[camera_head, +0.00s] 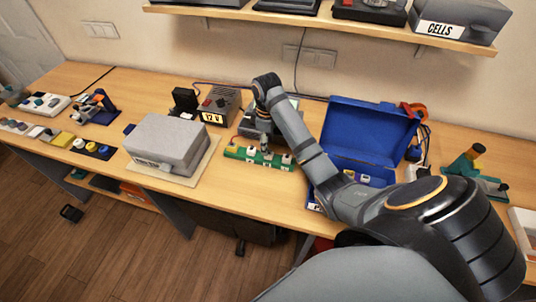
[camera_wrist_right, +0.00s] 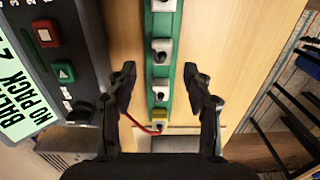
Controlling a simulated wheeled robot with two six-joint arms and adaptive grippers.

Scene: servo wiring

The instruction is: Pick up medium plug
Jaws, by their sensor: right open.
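A green strip (camera_head: 270,161) lies on the table and bears several plugs in a row. In the right wrist view the strip (camera_wrist_right: 152,70) runs top to bottom. It carries a yellow plug (camera_wrist_right: 160,116) at the near end, a white plug (camera_wrist_right: 160,87) beyond it, and a larger pale plug (camera_wrist_right: 162,50) farther up. I cannot tell which one is the medium plug. My right gripper (camera_wrist_right: 159,82) is open and empty, its fingers on either side of the strip around the white plug, apart from it. In the head view it (camera_head: 265,143) hangs over the strip. My left gripper is not in view.
A grey tester with buttons (camera_wrist_right: 55,45) stands close beside the strip. An open blue case (camera_head: 365,130) is to the right, and a grey box (camera_head: 167,140) on a board is to the left. A red wire (camera_wrist_right: 138,124) reaches the yellow plug. A shelf (camera_head: 330,26) hangs above.

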